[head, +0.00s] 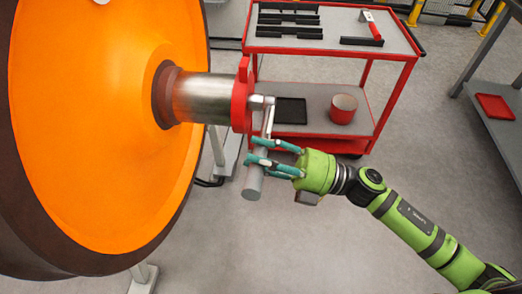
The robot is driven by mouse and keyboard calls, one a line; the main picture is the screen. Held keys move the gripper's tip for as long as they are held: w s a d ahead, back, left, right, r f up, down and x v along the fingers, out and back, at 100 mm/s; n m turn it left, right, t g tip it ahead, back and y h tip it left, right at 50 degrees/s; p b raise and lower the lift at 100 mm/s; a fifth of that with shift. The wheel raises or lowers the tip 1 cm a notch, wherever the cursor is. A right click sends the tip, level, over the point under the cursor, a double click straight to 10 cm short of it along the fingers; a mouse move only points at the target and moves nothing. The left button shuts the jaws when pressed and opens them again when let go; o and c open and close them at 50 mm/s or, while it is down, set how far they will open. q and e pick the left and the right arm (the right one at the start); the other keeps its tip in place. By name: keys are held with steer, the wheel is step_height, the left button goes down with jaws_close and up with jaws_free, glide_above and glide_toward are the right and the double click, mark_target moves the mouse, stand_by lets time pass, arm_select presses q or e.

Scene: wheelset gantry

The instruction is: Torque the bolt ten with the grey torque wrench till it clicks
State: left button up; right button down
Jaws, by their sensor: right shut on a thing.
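The grey torque wrench (253,183) hangs down from the axle end, its handle tilted slightly. Its head is at the outer face of the red axle end piece (240,103) and seems to touch it. The bolt under the head is hidden, and I cannot read any bolt number. My right gripper (262,153) has teal fingers and is shut around the wrench's handle, below the head. My left gripper is not in view.
A large orange wheel (75,120) with a bare metal axle (203,98) fills the left. Behind is a red cart (385,52) with black bars, a red-handled tool (372,27) and a red cylinder (343,108). A grey shelf (508,135) stands right. Open floor lies below.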

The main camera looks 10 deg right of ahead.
steer(key=shift+r+m, duration=0.3)
steer(key=shift+r, duration=0.4)
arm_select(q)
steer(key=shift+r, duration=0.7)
arm_select(e)
steer(key=shift+f, duration=0.2)
steer(key=shift+w, duration=0.1)
steer(key=r+m+p, duration=0.1)
steer(key=p, duration=0.1)
steer(key=r+m+t+p, duration=0.1)
steer(key=r+p, duration=0.1)
steer(key=p, duration=0.1)
steer(key=shift+w+d+r+m+p, duration=0.15)
steer(key=shift+w+r+m+p, duration=0.15)
steer(key=shift+w, duration=0.1)
steer(key=shift+h, duration=0.3)
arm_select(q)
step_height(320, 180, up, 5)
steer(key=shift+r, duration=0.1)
arm_select(e)
steer(key=shift+w+f, duration=0.1)
steer(key=shift+f, duration=0.05)
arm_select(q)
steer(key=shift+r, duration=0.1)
